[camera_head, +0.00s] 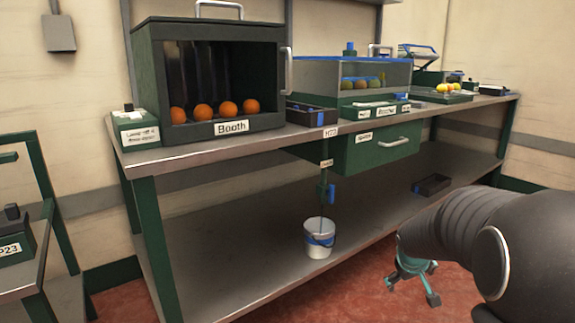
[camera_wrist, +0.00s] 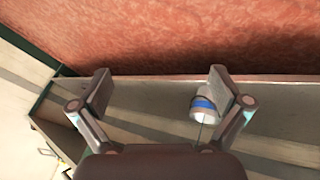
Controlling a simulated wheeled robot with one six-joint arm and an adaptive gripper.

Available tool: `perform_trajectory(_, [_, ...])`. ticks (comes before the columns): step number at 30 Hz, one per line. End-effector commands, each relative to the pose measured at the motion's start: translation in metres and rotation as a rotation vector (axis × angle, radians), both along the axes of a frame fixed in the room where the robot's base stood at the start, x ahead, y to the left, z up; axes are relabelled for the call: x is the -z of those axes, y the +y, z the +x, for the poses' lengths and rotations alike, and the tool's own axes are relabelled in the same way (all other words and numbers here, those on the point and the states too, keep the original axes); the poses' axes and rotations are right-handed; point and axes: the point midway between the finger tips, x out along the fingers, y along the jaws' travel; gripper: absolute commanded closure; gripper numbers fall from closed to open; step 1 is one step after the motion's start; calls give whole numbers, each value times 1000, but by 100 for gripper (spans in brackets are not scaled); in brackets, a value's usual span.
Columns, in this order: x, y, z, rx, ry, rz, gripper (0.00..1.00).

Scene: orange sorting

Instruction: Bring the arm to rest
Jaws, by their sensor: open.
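My gripper (camera_head: 413,276) hangs low at the lower right in the head view, in front of the bench and over the red floor. My dark arm comes in from the right edge. In the wrist view my gripper (camera_wrist: 160,92) has its two fingers wide apart with nothing between them. The right finger partly overlaps a white bucket with a blue band (camera_wrist: 204,108). In the head view the bucket (camera_head: 319,240) hangs from a cord under the bench, apart from my gripper.
A long metal bench (camera_head: 200,149) with a lower shelf (camera_head: 240,262) runs along the wall. A booth (camera_head: 208,75) on it holds several oranges (camera_head: 203,110). A green drawer (camera_head: 375,148) juts out under the top. A dark tray (camera_head: 431,185) lies on the shelf. Red floor (camera_head: 350,295) is open in front.

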Motion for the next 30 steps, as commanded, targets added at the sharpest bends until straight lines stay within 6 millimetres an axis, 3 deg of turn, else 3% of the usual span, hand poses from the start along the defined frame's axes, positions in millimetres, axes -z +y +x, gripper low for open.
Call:
perform_trajectory(1, [-15, 11, -23, 36, 20, 28, 0])
perform_trajectory(6, [-40, 45, -97, 150, 101, 129, 0])
perform_trajectory(15, [-82, 104, -207, 237, 166, 274, 0])
perform_trajectory(21, [-110, 133, -255, 212, 121, 335, 0])
perform_trajectory(30, [-160, 150, -283, 130, -33, 350, 0])
